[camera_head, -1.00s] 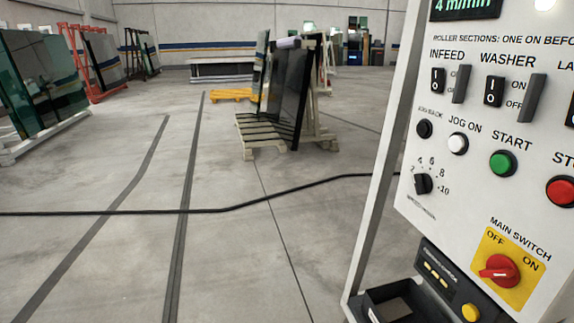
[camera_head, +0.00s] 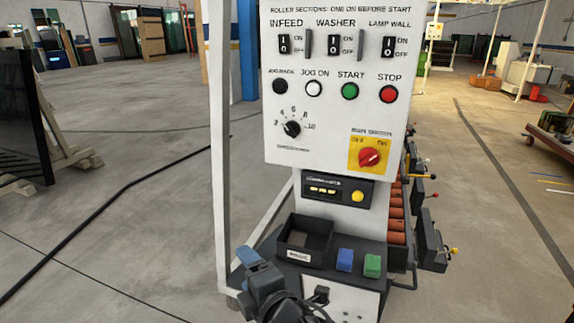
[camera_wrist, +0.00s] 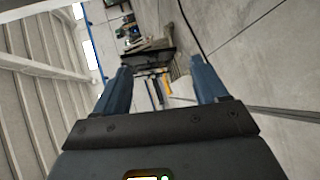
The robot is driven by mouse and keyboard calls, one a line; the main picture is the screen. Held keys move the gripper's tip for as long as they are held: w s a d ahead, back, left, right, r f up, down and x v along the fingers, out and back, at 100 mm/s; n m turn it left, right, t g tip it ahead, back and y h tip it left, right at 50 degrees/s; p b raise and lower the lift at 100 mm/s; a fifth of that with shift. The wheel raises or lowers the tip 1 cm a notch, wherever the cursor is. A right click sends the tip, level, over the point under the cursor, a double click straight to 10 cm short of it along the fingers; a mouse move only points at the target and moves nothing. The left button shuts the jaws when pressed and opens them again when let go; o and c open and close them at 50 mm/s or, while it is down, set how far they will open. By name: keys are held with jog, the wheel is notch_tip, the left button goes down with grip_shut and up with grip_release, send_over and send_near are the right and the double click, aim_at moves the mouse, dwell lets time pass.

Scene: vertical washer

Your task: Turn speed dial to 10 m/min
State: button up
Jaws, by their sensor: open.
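The speed dial (camera_head: 292,128) is a black knob on the white control panel (camera_head: 330,150), at its lower left, below the JOG BACK button. A scale runs around it, from 2 at the left to 10 at the right. The knob's pointer appears turned to the upper left, toward the low numbers; the exact setting is too small to read. My gripper (camera_head: 255,272) is low in the head view, below and left of the dial, apart from the panel. In the wrist view my gripper (camera_wrist: 160,88) has two blue fingers spread wide with nothing between them.
A red main switch (camera_head: 369,157) on a yellow plate is right of the dial. START (camera_head: 349,91) and STOP (camera_head: 389,94) buttons sit above. A black tray (camera_head: 305,240) and blue and green blocks (camera_head: 372,265) are on the ledge below.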

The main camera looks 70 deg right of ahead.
jog(key=w+d+r+g+h+b, duration=0.1)
jog(key=w+d+r+g+h, duration=0.15)
jog(key=d, duration=0.25)
jog(key=w+d+r+g+h, duration=0.1)
jog(key=w+d+r+h, duration=0.1)
jog(key=d+r+h, duration=0.3)
jog(key=m+g+h+b, duration=0.1)
jog(key=m+g+h, duration=0.1)
jog(key=g, duration=0.6)
send_near(291, 131)
jog(key=d, duration=0.2)
jog(key=shift+t+y, duration=0.25)
jog(key=d, duration=0.3)
jog(key=d+p, duration=0.1)
jog(key=d, duration=0.3)
jog(key=shift+w+d+r, duration=0.1)
jog(key=shift+w+r, duration=0.1)
jog(key=shift+w, duration=0.05)
jog(key=shift+c, duration=0.3)
jog(key=c, duration=1)
